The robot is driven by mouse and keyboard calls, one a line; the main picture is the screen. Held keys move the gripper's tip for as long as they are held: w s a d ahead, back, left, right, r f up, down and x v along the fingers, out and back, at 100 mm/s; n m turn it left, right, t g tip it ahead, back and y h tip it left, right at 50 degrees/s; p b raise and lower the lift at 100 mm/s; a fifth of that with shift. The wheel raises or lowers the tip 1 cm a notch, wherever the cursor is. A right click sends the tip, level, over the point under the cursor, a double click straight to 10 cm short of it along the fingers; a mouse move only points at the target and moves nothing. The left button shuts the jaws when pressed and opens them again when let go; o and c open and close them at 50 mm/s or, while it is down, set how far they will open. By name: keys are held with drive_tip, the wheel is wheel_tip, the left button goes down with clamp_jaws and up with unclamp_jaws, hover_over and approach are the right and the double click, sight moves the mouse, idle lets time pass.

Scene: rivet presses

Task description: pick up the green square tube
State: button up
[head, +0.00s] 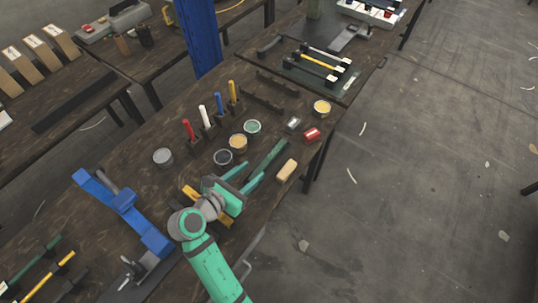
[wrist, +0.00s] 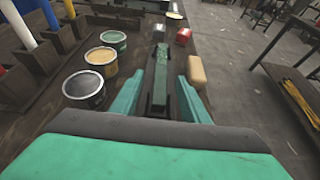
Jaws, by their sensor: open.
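The green square tube (head: 270,156) is a long dark green bar lying on the wooden bench, close to its right edge. In the wrist view the tube (wrist: 161,70) points straight away from me, with dark supports beside its near part. My gripper (head: 254,169) is teal and open. In the wrist view the gripper (wrist: 161,76) has one finger on each side of the tube's near part, with visible gaps. The fingers do not appear to touch it. The tube's nearest end is partly hidden in the head view, and its exact height below the fingers is unclear.
A tan block (head: 287,170) lies right of the tube, close to the right finger. Open cans, including a dark one (head: 223,158) and a yellow one (head: 238,142), stand to the left. A red block (head: 312,134) lies beyond. A blue tool (head: 123,203) is at left.

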sight(266, 161)
drive_tip(key=shift+x, duration=3.85)
drive_tip(key=shift+s+d, duration=0.15)
clamp_jaws()
